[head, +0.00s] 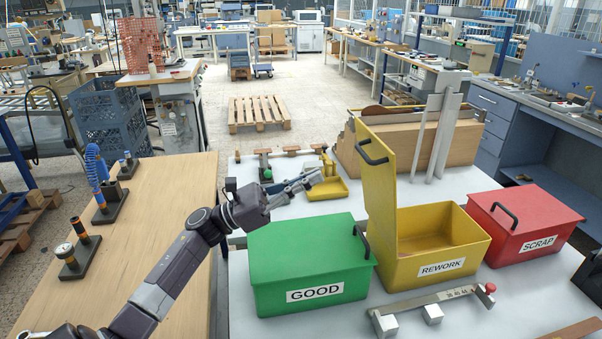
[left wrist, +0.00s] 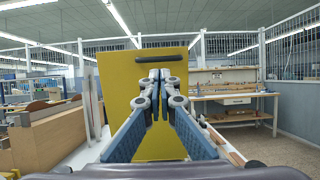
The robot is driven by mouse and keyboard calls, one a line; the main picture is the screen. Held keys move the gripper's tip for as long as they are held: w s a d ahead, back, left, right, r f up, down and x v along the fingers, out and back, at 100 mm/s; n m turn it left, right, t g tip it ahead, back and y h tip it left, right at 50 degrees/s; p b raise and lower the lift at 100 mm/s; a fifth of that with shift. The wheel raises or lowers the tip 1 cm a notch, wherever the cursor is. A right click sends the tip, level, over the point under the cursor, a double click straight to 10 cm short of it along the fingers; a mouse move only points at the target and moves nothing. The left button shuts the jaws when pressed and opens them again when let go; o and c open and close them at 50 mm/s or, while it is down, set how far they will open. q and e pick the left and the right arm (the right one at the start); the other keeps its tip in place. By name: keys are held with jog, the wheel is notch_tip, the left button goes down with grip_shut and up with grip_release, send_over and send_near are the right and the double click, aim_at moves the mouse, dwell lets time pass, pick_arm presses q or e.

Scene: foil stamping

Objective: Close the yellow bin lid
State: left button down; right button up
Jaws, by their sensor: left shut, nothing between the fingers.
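The yellow bin (head: 428,245), labelled REWORK, stands between the green and red bins. Its yellow lid (head: 378,185) stands open and upright at the bin's left side, with a black handle (head: 371,153) near its top. In the left wrist view the lid (left wrist: 117,95) fills the middle, its handle (left wrist: 155,63) above my fingers. My left gripper (head: 312,178) is to the left of the lid, above the back of the green bin, with a gap showing in the head view. Its fingers (left wrist: 160,82) are shut and empty, pointing at the lid. My right gripper is not in view.
The green GOOD bin (head: 310,265) and the red SCRAP bin (head: 525,220) are closed. A yellow scoop-like tray (head: 328,187) lies behind the green bin. A metal bar fixture (head: 432,304) lies in front of the yellow bin. A wooden box (head: 405,145) stands behind it.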

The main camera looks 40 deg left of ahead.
pick_arm(q)
jog(key=p+x, duration=0.4)
jog(key=x, duration=0.5)
jog(key=shift+w+p, duration=0.15)
jog(key=shift+p, duration=0.15)
jog(key=shift+a+f, duration=0.1)
